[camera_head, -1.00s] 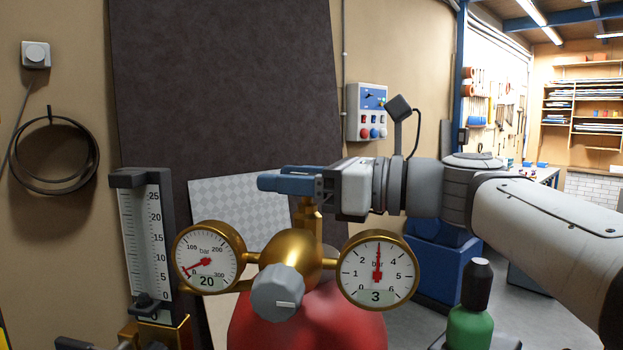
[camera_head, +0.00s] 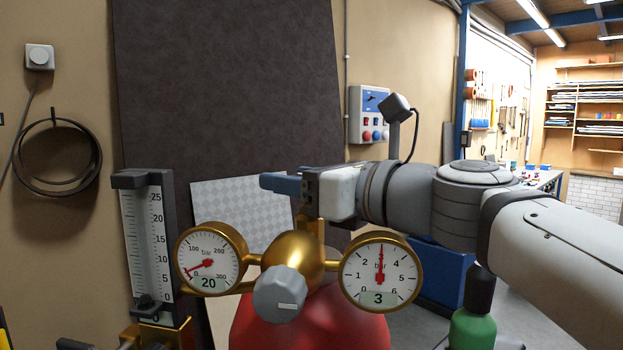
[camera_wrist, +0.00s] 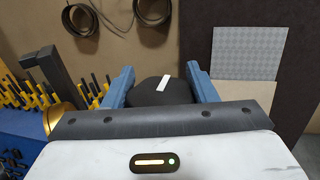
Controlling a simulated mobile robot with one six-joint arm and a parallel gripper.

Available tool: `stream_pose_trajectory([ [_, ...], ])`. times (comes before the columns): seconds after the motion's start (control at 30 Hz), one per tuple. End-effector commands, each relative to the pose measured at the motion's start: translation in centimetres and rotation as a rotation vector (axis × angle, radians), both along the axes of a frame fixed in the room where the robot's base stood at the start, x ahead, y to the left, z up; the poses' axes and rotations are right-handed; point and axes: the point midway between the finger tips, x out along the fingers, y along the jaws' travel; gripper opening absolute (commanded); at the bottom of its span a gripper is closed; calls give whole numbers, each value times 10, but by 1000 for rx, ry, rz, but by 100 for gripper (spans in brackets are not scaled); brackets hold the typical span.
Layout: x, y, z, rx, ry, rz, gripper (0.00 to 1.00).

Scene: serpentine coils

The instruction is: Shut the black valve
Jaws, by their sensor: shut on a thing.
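The black valve (camera_wrist: 160,97) shows in the wrist view as a round black knob with a short, slightly tilted white mark on top. My gripper (camera_wrist: 158,72) has one blue finger on each side of the knob and is shut on it. In the head view my gripper (camera_head: 283,184) reaches in from the right, above the brass regulator (camera_head: 298,262), and hides the knob. A brass stem (camera_head: 312,229) shows below the gripper.
A grey knob (camera_head: 279,294) with a white mark sits at the regulator's front, between the left gauge (camera_head: 208,261) and right gauge (camera_head: 380,272). The red cylinder (camera_head: 310,325) is below. A flowmeter (camera_head: 147,240) stands left. A green bottle (camera_head: 473,328) stands right.

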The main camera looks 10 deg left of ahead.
Motion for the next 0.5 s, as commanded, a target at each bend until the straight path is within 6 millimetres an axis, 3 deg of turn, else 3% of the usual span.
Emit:
stream_pose_trajectory([
  [0.1, 1, 0, -3, -5, 4, 0, 29],
  [0.13, 1, 0, -3, -5, 4, 0, 53],
  [0.37, 0, 0, -2, -2, 2, 1, 72],
  [0.5, 0, 0, -1, -1, 2, 1, 74],
])
